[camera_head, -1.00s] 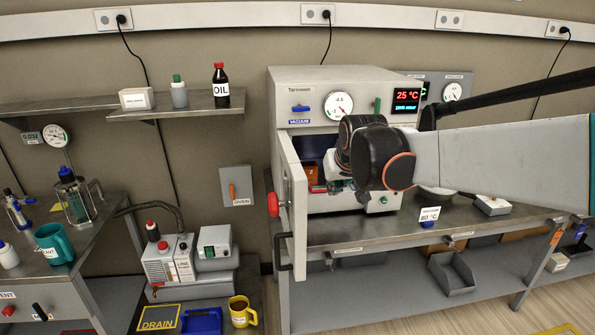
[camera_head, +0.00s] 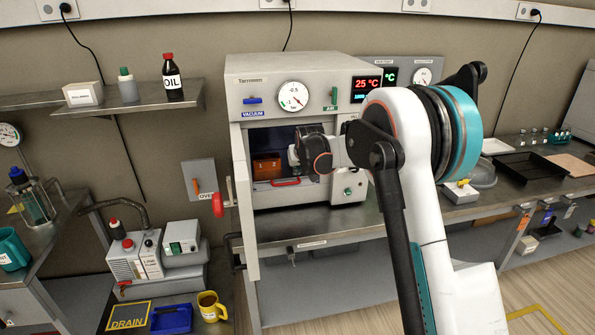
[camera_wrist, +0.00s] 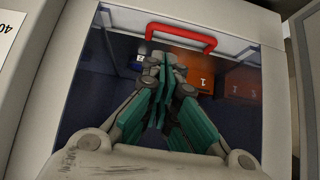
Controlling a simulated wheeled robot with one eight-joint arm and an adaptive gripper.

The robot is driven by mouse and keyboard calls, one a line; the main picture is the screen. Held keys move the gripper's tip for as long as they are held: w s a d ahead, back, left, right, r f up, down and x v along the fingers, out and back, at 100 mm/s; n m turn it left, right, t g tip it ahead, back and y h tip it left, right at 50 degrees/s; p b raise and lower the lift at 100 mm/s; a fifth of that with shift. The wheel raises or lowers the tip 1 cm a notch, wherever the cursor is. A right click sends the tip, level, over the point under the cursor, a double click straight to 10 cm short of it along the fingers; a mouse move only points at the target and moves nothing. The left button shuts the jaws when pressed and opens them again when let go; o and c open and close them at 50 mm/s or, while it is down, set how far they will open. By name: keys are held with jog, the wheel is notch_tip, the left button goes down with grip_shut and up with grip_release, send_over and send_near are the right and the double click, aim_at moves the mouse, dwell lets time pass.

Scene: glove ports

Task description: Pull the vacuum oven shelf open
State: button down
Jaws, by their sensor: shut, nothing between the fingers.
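The vacuum oven (camera_head: 315,92) stands on the bench with its door (camera_head: 244,205) swung out at the left. Inside is the shelf, with a red handle (camera_head: 286,182) at its front; the handle also shows at the top of the wrist view (camera_wrist: 181,32). Orange blocks (camera_head: 266,167) sit behind the handle; they also show in the wrist view (camera_wrist: 190,68), one marked 1. My gripper (camera_head: 293,157) is at the oven opening, right of the blocks and partly hidden by my wrist. In the wrist view its fingers (camera_wrist: 166,62) are closed and empty, below the handle and apart from it in the picture.
The door's red knob (camera_head: 217,205) juts out left of the oven. Right of my arm, the bench holds a black tray (camera_head: 530,165). A pump (camera_head: 135,258) and a yellow mug (camera_head: 211,306) stand low at left.

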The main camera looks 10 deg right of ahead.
aim_at(292, 177)
jog(key=b+x, duration=0.3)
jog(key=x, duration=0.6)
jog(key=shift+w+f, duration=0.1)
